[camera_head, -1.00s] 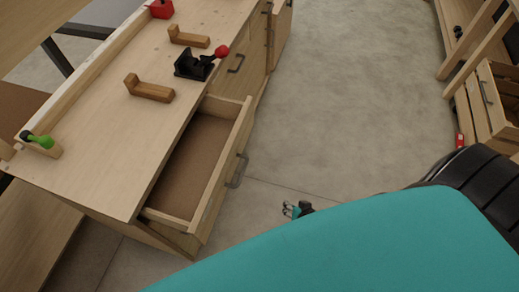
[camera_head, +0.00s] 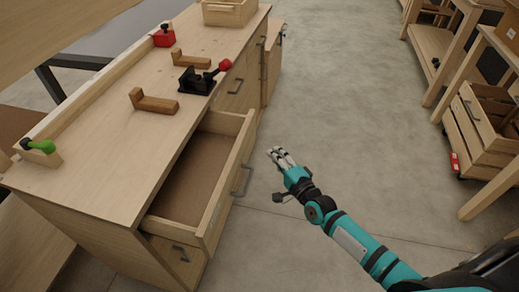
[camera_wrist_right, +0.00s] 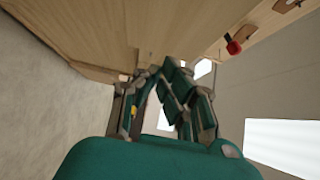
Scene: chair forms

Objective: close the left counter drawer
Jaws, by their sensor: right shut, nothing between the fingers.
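The left counter drawer (camera_head: 228,186) is pulled out from the wooden counter (camera_head: 90,165). Its inside is empty, and a dark handle (camera_head: 243,180) sits on its front. My right gripper (camera_head: 277,155) is shut and empty. In the head view it appears to the right of the drawer front, over the floor, apart from the handle. In the right wrist view the gripper (camera_wrist_right: 165,72) points toward pale wood of the counter (camera_wrist_right: 95,40). My left gripper is not in view.
A closed drawer (camera_head: 165,250) lies below. A slatted crate (camera_head: 478,125) stands right. The middle floor is clear.

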